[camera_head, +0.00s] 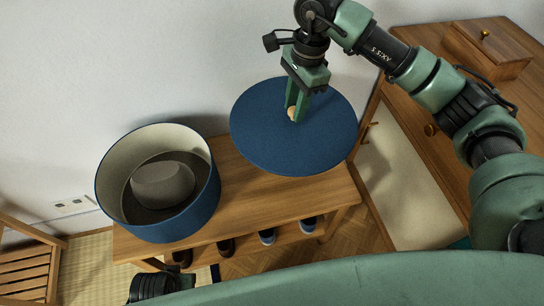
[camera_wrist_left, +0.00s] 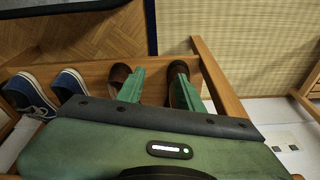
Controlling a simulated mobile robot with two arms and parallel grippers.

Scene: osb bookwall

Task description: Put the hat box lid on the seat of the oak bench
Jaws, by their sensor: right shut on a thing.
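The hat box lid (camera_head: 262,132) is a round dark blue disc with a pale wooden knob. It is over the right part of the oak bench seat (camera_head: 245,205) in the head view; I cannot tell whether it touches the seat. My right gripper (camera_head: 294,112) comes down from above and is shut on the lid's knob. The open hat box (camera_head: 172,225), blue outside and cream inside, stands on the left part of the seat with a grey hat (camera_head: 163,182) inside. My left gripper (camera_wrist_left: 160,88) is open and empty, near the bench's shoe shelf in the left wrist view.
Brown shoes (camera_wrist_left: 118,75) and blue shoes (camera_wrist_left: 68,85) stand on the bench's lower shelf. A wooden cabinet (camera_head: 500,95) with a small wooden box (camera_head: 487,50) is at the right. A slatted wooden chair (camera_head: 28,270) is at the left. The wall is behind the bench.

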